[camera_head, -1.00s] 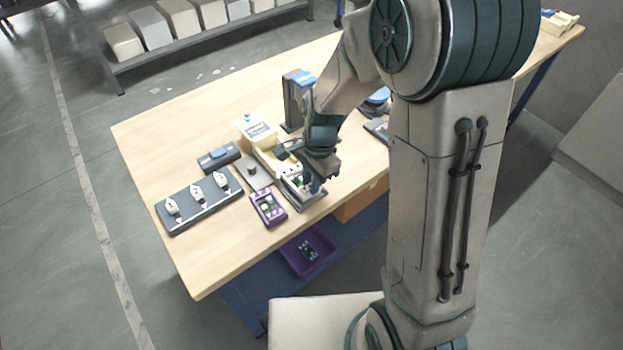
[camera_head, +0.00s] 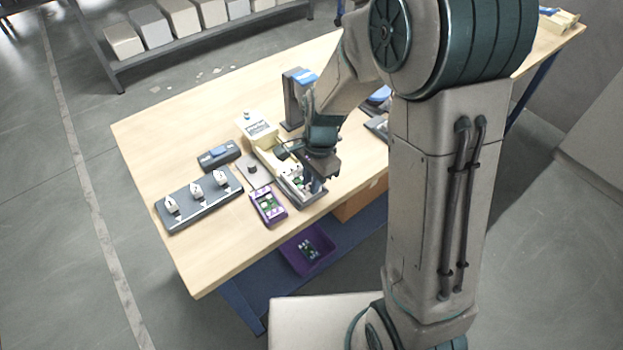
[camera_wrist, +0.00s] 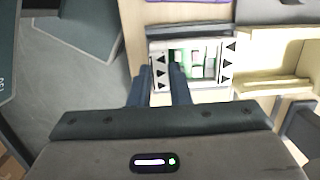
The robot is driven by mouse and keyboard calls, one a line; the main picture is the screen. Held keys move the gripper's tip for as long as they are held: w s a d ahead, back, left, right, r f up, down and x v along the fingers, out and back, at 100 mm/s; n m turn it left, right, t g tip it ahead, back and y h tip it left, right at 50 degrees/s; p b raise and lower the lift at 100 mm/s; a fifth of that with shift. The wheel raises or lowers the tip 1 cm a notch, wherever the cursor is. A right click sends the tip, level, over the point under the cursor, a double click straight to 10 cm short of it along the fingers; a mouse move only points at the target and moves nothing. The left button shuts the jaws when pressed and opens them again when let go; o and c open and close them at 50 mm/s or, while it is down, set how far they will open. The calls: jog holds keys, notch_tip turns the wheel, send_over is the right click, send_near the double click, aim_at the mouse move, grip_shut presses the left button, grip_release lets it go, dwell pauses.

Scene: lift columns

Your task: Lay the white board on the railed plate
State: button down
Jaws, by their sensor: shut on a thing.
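My gripper (camera_head: 318,184) is low over the front edge of the table, at the railed plate (camera_head: 313,202). In the wrist view, the two dark fingers of my gripper (camera_wrist: 162,72) are close together, shut on the near left part of the white board (camera_wrist: 196,62). The board carries green and pale parts. It appears within the plate's outline, between side strips with black triangles. The plate's grey rail (camera_wrist: 188,29) shows along the far side. The fingers hide part of the board, and I cannot tell whether it touches the plate.
A cream machine (camera_head: 258,132) stands behind the plate. A purple tray (camera_head: 268,206) with small parts lies to the left, near a dark rack (camera_head: 200,200) with white-topped pieces. A purple bin (camera_head: 306,250) sits below the table edge. The table's left end is clear.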

jog(key=shift+f, duration=0.2)
dwell(0.4)
jog(key=c, duration=0.8)
grip_release()
jog(key=shift+c, duration=0.2)
jog(key=shift+r+p, duration=2.35)
jog(key=shift+r, duration=0.7)
